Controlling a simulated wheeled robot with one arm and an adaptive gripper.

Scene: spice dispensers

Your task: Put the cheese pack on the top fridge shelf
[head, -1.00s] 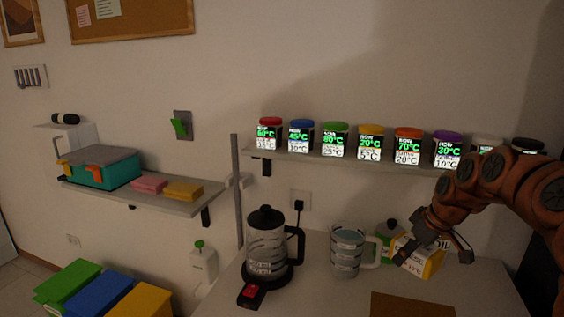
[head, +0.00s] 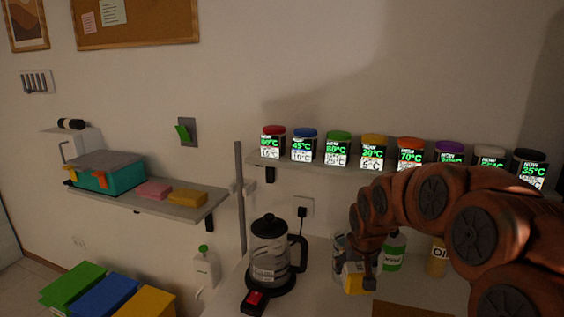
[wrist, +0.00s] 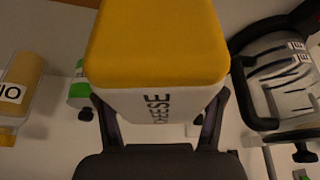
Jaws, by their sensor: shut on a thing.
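The cheese pack (wrist: 155,45), yellow on top with a white side lettered "CHEESE", fills the upper middle of the wrist view. My gripper (wrist: 158,115) is shut on it, with one dark finger on each side. In the head view the cheese pack (head: 354,278) is small and hangs from my gripper (head: 362,268) above the counter, in front of the measuring jug. My arm hides part of the jug and the counter behind it. I see no fridge or fridge shelf in these views.
A black-lidded kettle (head: 269,255) stands left of the jug (head: 340,245). A green-labelled bottle (head: 392,252) and an oil bottle (head: 436,257) stand behind my arm. A wall shelf (head: 310,168) holds several spice jars. A lower shelf (head: 200,207) is at left.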

